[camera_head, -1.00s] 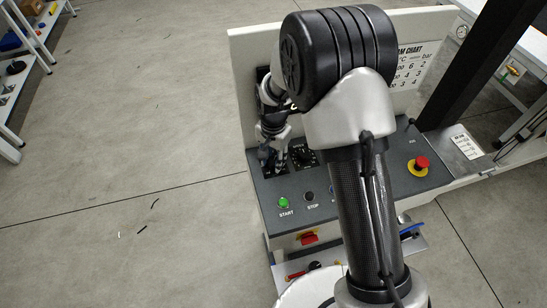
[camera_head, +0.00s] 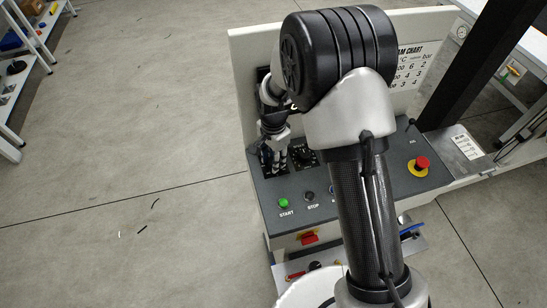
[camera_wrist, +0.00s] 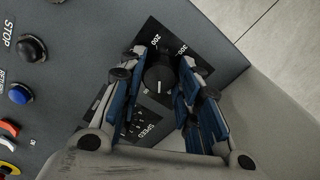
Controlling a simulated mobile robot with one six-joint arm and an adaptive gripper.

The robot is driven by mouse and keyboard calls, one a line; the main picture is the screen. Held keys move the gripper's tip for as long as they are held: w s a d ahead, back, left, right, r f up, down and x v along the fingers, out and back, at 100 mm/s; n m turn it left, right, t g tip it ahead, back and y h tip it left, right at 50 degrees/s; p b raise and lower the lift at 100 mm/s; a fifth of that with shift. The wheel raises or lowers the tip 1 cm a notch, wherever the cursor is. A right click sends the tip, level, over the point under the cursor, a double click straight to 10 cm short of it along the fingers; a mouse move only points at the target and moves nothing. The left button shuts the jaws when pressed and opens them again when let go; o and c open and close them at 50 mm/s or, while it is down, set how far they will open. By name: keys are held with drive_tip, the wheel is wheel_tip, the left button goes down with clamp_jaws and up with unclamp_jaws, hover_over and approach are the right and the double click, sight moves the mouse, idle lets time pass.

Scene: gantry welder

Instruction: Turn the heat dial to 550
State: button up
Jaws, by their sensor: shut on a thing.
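A round black dial (camera_wrist: 159,78) with a white pointer mark sits on a black scale plate (camera_wrist: 190,50) with white numbers, including 200. The pointer mark faces the lower part of the wrist view. Fingers hide part of the scale, so I cannot read the setting. My gripper (camera_wrist: 160,82) is shut on this dial, with one blue-grey finger on each side. In the head view my gripper (camera_head: 273,158) is at the left end of the console, and the arm hides the dial there.
A second dial (camera_head: 304,155) is just right of my gripper; its plate reads SPEED in the wrist view. A green START button (camera_head: 283,203), a STOP button (camera_head: 309,196) and a red emergency button (camera_head: 422,162) are on the console (camera_head: 390,190). An upright panel (camera_head: 246,80) stands behind.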

drive_tip(key=o, duration=1.1)
drive_tip(key=shift+c, duration=0.2)
wheel_tip(320, 180, up, 12)
drive_tip(key=shift+r, duration=0.1)
